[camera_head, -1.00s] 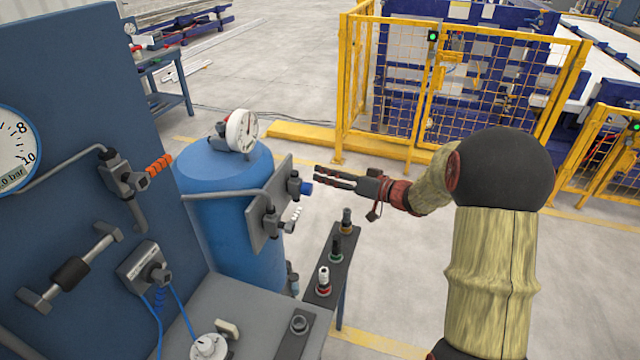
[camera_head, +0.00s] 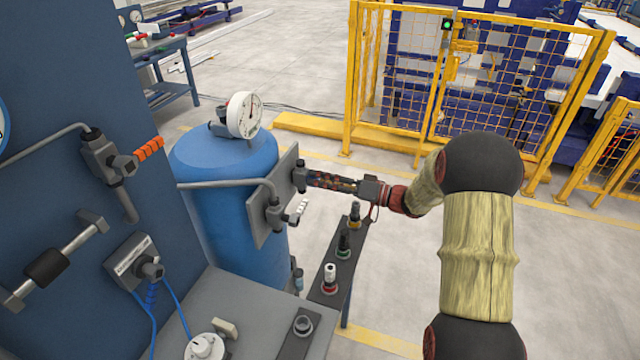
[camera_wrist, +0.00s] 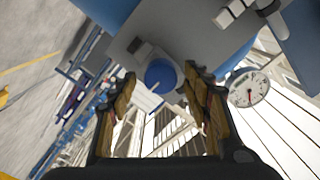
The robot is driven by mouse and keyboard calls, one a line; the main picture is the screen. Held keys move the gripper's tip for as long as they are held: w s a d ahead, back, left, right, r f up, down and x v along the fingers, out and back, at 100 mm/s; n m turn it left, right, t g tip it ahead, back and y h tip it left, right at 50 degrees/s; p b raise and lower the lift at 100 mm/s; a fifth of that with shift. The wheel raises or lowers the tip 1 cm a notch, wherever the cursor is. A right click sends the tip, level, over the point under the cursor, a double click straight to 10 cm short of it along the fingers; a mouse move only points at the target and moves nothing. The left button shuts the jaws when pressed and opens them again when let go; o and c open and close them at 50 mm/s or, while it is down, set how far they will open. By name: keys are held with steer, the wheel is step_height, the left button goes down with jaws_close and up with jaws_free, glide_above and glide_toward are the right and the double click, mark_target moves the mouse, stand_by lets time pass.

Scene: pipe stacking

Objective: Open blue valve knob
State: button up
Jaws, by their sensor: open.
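The blue valve knob (camera_wrist: 160,75) shows in the wrist view as a round blue cap on a grey plate (camera_wrist: 190,40). My gripper (camera_wrist: 160,90) is open, with one finger on each side of the knob; I cannot tell whether they touch it. In the head view my gripper (camera_head: 318,180) reaches left to the upper valve (camera_head: 300,177) on the plate beside the blue tank (camera_head: 225,215). The fingers hide the blue knob there.
A white-handled valve (camera_head: 300,211) sits just below on the same plate. A narrow stand with several push buttons (camera_head: 344,243) is under my arm. A pressure gauge (camera_head: 243,115) tops the tank. A yellow fence (camera_head: 470,80) stands behind; the floor right of the stand is clear.

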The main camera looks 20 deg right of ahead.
steer(key=shift+w+a, duration=0.1)
steer(key=shift+a, duration=0.05)
steer(key=shift+c, duration=0.7)
steer(key=c, duration=1)
